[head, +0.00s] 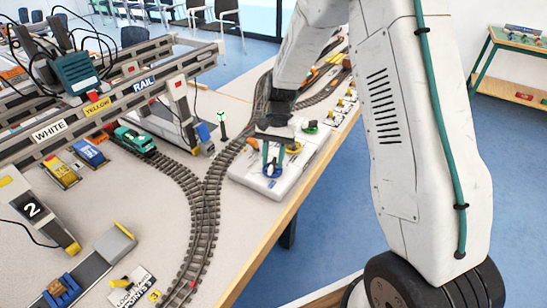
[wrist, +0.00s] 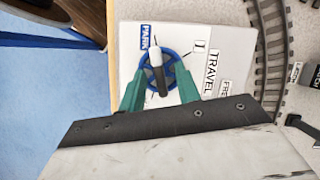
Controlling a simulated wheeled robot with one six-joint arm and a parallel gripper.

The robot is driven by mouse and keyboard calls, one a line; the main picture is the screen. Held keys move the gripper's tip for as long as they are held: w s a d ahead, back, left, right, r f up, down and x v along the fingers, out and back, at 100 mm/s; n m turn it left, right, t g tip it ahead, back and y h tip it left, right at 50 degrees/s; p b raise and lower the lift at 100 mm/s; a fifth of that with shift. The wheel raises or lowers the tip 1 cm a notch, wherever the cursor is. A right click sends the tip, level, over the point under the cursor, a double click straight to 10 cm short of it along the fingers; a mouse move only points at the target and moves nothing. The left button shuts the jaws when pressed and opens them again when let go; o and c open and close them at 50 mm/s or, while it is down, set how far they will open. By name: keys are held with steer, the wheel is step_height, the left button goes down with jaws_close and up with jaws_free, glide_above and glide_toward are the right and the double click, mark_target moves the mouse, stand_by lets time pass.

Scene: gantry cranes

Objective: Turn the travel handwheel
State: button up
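The travel handwheel (wrist: 174,58) is a blue spoked wheel on a white control panel (wrist: 127,40), next to the printed words PARK and TRAVEL. A knob with a white and dark body (wrist: 155,57) stands up over the wheel. In the head view the blue wheel (head: 272,169) is at the near end of the panel (head: 256,183). My gripper (wrist: 160,82) has its teal fingers spread, one on each side of the wheel and knob. No contact with either is clear. In the head view my gripper (head: 271,158) points down over the blue wheel, which it partly hides.
A yellow wheel (head: 293,148) and a green one (head: 309,127) sit farther along the panel. Railway track (head: 208,210) runs beside it. The table edge (head: 290,218) is close on the right.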

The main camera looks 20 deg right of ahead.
steer(key=v, duration=0.7)
steer(key=shift+r, duration=0.3)
steer(key=shift+w, duration=0.15)
stand_by(1.5)
